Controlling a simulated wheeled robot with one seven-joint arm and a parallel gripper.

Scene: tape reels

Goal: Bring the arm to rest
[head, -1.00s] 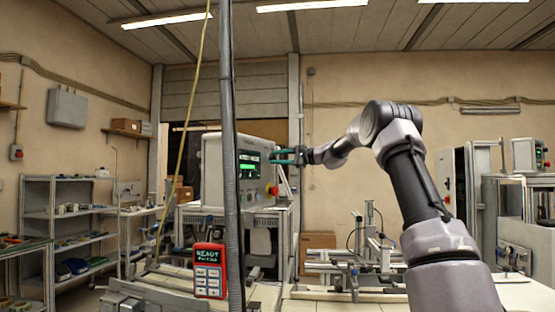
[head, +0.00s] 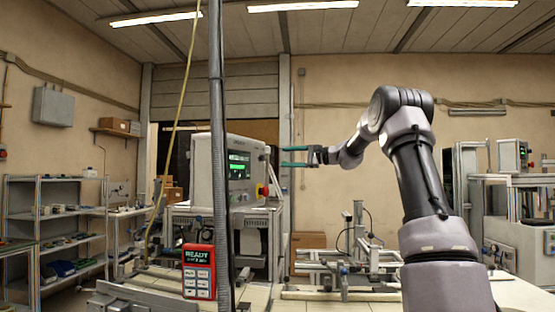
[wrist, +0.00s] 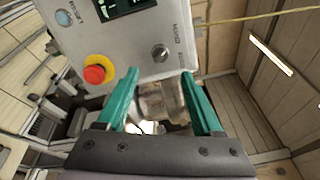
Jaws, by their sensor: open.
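My gripper (head: 296,156) is held up in the air at the end of my raised, bent arm, its green fingers pointing left. It is open. In the wrist view the two green fingers (wrist: 165,100) are spread apart with nothing gripped between them. A grey machine cabinet (head: 212,172) with a green-lit screen stands just beyond the fingertips. Its panel fills the upper left of the wrist view, with a red knob on a yellow base (wrist: 95,73) and a dark knob (wrist: 160,53). The fingers look close to this panel; I cannot tell the exact gap.
A red handheld box reading READY (head: 199,272) is in front. A metal fixture (head: 350,252) stands on the bench below my arm. Shelves (head: 70,215) line the left wall.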

